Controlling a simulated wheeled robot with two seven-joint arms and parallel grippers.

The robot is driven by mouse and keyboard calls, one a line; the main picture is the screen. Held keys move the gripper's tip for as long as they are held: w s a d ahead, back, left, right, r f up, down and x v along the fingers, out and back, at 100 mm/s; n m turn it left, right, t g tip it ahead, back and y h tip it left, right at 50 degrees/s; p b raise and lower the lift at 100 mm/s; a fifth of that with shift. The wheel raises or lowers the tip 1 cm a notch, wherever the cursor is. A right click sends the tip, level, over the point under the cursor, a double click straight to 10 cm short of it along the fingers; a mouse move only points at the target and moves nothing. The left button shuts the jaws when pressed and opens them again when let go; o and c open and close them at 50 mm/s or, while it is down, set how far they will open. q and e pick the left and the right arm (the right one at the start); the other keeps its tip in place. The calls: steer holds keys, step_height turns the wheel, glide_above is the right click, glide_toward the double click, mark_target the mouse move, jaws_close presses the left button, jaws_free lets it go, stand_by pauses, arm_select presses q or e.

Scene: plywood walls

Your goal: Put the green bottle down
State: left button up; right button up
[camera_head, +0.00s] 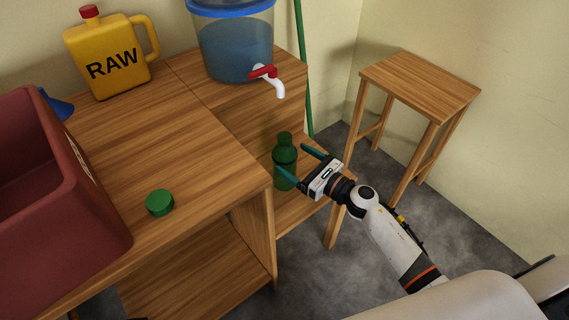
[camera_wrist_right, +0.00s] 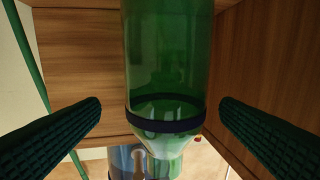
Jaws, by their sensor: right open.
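The green bottle (camera_head: 284,170) stands upright on the lower wooden shelf (camera_head: 290,212), below the tap of the water container. My right gripper (camera_head: 291,158) is open, with one finger on each side of the bottle. In the right wrist view the bottle (camera_wrist_right: 168,60) fills the middle, with a dark band around it. A gap shows between it and each finger of the right gripper (camera_wrist_right: 160,103). My left gripper is not in view.
A blue-lidded water container (camera_head: 235,45) with a red-handled tap (camera_head: 264,72) stands above. A green cap (camera_head: 160,202), a yellow RAW jug (camera_head: 108,58) and a dark red crate (camera_head: 98,222) sit on the counter (camera_head: 190,150). A stool (camera_head: 420,85) stands right; a green pole (camera_head: 303,75) stands behind.

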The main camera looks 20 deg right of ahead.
mark_target(279, 153)
steer(key=x, duration=0.6)
steer(key=shift+s+a+f, duration=0.15)
steer(key=shift+s+f, duration=0.05)
steer(key=shift+f, duration=0.15)
steer(key=c, duration=1.2)
steer(key=shift+o, duration=0.2)
steer(key=shift+r, duration=0.1)
